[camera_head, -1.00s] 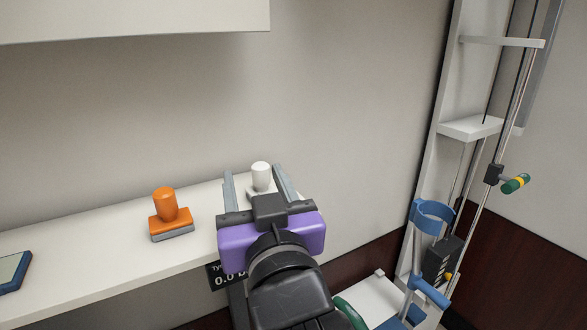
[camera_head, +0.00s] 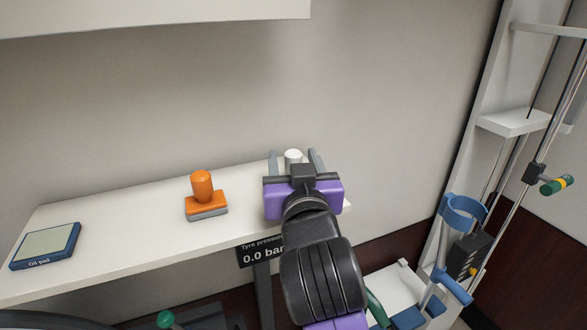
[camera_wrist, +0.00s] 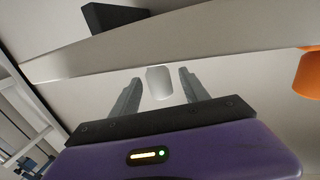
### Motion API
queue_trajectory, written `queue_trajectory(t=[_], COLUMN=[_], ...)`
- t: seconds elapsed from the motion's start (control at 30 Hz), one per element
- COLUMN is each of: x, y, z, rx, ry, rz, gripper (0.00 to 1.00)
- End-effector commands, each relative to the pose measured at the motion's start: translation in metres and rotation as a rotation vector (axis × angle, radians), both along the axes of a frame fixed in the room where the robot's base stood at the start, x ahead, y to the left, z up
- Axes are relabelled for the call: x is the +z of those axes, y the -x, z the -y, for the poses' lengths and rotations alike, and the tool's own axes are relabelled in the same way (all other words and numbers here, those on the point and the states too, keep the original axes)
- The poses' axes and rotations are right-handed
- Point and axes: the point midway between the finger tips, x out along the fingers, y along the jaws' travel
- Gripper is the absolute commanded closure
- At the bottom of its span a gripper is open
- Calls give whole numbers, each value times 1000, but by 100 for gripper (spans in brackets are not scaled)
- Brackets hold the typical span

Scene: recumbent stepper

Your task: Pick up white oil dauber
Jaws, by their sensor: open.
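The white oil dauber (camera_head: 293,157) stands at the right end of the white shelf, and only its rounded white handle shows in the head view. My gripper (camera_head: 296,158) hides its lower part there. In the wrist view the white handle (camera_wrist: 159,83) lies between the two grey fingers of my gripper (camera_wrist: 160,92), with a gap on each side. The fingers are open and hold nothing. I cannot tell how far the fingertips reach along the handle.
An orange dauber (camera_head: 204,194) stands left of my gripper on the shelf (camera_head: 120,220). A blue-framed oil pad (camera_head: 46,246) lies farther left. A wall is close behind the shelf, and blue-cuffed crutches (camera_head: 461,212) stand to the right.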

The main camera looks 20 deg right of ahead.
Motion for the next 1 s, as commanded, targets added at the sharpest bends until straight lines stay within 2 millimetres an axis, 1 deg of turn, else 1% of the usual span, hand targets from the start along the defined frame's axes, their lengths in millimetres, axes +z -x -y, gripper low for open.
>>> queue_trajectory(t=[0.13, 0.17, 0.2, 0.27, 0.4, 0.43, 0.77, 0.87, 1.0], x=[0, 0, 0, 0, 0, 0, 2, 7, 23], y=[0, 0, 0, 0, 0, 0, 0, 0, 0], z=[0, 0, 0, 0, 0, 0, 0, 0, 0], rx=[0, 0, 0, 0, 0, 0, 0, 0, 0], ry=[0, 0, 0, 0, 1, 1, 0, 0, -1], rz=[0, 0, 0, 0, 0, 0, 1, 2, 6], gripper=[47, 49, 57, 68, 96, 100, 100, 100, 100])
